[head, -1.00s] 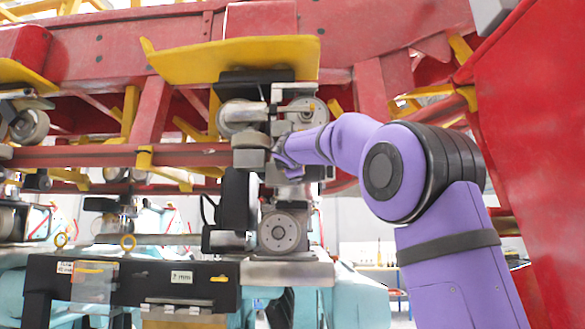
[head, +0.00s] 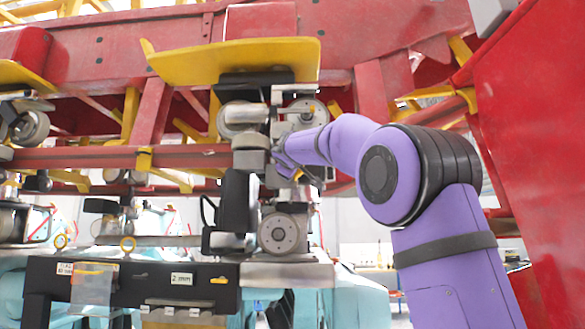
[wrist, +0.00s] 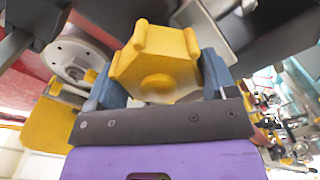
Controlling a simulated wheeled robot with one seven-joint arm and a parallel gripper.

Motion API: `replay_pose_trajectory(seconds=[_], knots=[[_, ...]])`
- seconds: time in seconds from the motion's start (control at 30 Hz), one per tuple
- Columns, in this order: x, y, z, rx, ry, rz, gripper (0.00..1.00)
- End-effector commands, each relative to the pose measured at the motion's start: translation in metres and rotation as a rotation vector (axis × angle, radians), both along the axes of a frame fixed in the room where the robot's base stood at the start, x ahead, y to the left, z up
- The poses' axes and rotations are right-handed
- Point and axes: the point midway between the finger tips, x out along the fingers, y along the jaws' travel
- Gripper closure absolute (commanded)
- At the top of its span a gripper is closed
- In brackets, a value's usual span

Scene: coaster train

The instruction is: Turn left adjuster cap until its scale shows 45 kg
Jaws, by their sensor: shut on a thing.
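A yellow lobed adjuster cap (wrist: 160,62) with a round boss sits between the two blue-grey fingers of my gripper (wrist: 161,80) in the wrist view. The fingers are shut on opposite sides of it. In the head view my gripper (head: 284,158) is at the wheel assembly (head: 283,233), between the upper wheels and the lower wheel. The cap is mostly hidden there by my gripper and the metal parts. I see no readable scale or kg mark in either view, and cannot tell the cap's setting.
A red beam (head: 120,156) and a yellow plate (head: 235,58) lie around and above the wheel assembly. A large red panel (head: 530,150) stands close to the right of my arm. A black bench part (head: 140,282) with labels is at the lower left.

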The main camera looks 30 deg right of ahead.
Motion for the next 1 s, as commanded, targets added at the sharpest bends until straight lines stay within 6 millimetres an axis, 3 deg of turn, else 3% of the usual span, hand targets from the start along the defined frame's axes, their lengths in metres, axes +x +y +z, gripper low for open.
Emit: replay_pose_trajectory(seconds=[0.73, 0.77, 0.83, 1.0], knots=[[0.0008, -0.0003, -0.0021, 0.075, -0.045, -0.002, 0.46], [0.0008, -0.0003, -0.0021, 0.074, -0.044, -0.002, 0.18], [0.0007, -0.0002, -0.0019, 0.074, -0.045, -0.001, 0.02], [0.0003, -0.0002, -0.0009, 0.073, -0.046, 0.000, 0.00]])
